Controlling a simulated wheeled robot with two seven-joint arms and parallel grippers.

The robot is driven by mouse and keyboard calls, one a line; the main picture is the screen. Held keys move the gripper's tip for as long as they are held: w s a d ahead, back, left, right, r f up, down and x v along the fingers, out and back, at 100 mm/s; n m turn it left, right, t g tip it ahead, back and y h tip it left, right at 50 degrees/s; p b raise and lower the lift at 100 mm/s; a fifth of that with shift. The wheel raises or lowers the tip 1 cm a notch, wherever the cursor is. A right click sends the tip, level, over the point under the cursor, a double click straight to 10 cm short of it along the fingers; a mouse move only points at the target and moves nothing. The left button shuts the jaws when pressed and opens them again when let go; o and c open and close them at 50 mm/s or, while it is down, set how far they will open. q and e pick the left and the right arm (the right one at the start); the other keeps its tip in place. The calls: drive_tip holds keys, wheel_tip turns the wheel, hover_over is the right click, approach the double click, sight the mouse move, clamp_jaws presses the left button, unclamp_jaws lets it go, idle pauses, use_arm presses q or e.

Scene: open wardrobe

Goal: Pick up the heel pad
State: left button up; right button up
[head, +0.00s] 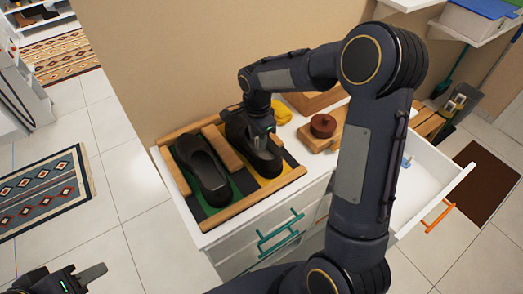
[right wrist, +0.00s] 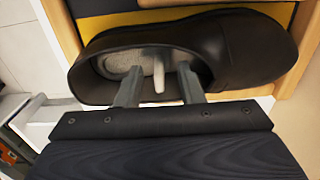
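The heel pad (right wrist: 122,62) is a pale grey speckled piece inside a dark brown shoe (right wrist: 245,45) in the right wrist view. A whitish upright tab (right wrist: 159,75) stands up from it. My right gripper (right wrist: 160,82) is open, its two fingers reaching into the shoe's opening, one on each side of the tab with gaps between. In the head view the right gripper (head: 262,138) is over the right-hand shoe (head: 258,158), and the pad is hidden there. My left gripper (head: 92,273) is at the bottom left, away from the dresser; its opening is unclear.
A matching shoe (head: 203,170) stands to the left in the wooden-edged tray (head: 232,208), across a wooden divider (head: 222,147). A round reddish-brown tin (head: 323,125) and yellow cloth (head: 282,113) lie farther right. An open drawer (head: 430,180) juts out at right.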

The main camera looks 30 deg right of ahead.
drive_tip(key=shift+f, duration=0.95)
drive_tip(key=shift+c, duration=0.2)
clamp_jaws()
drive_tip(key=shift+r, duration=0.1)
